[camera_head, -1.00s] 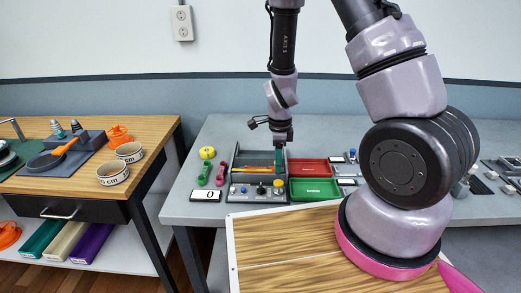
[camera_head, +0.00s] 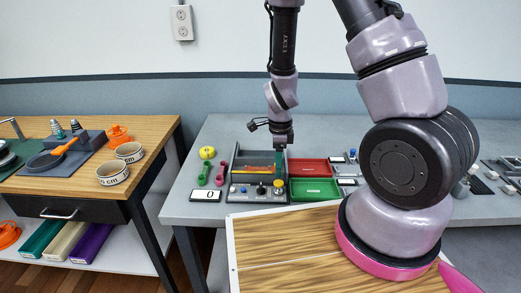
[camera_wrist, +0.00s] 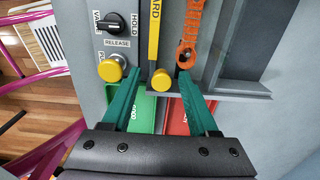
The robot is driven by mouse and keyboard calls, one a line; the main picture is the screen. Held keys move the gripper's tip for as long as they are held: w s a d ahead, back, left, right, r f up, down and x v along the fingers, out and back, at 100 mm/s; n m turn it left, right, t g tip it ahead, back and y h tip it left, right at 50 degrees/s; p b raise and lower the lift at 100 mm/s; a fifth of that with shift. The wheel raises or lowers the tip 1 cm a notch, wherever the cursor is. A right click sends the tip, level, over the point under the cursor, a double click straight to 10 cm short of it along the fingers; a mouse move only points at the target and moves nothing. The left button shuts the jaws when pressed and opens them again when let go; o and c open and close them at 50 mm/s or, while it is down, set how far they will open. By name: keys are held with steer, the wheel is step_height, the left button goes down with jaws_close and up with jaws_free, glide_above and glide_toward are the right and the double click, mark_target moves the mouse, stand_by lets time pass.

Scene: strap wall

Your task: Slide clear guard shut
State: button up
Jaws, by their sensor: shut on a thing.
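The grey fixture (camera_head: 234,172) stands on the grey table in the head view. In the wrist view a yellow strip (camera_wrist: 154,30) with lettering ending in "ARD" runs to a round yellow knob (camera_wrist: 161,80). The clear guard panel itself is hard to make out. In the head view my gripper (camera_head: 278,165) is at the fixture's right side, pointing down. A second yellow knob (camera_wrist: 110,70) is just left of the left finger, beside a black dial (camera_wrist: 114,23).
An orange strap part (camera_wrist: 188,40) lies right of the yellow strip. A red tray (camera_head: 308,168) and a green tray (camera_head: 315,191) are right of the fixture. A yellow object (camera_head: 207,153) and a white display (camera_head: 206,196) reading 0 are at its left.

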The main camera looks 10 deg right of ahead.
steer(key=shift+r, duration=2.75)
steer(key=c, duration=0.4)
steer(key=shift+w+r, duration=0.1)
steer(key=shift+r, duration=0.25)
steer(key=shift+c, duration=1.3)
steer(key=shift+r, duration=2.65)
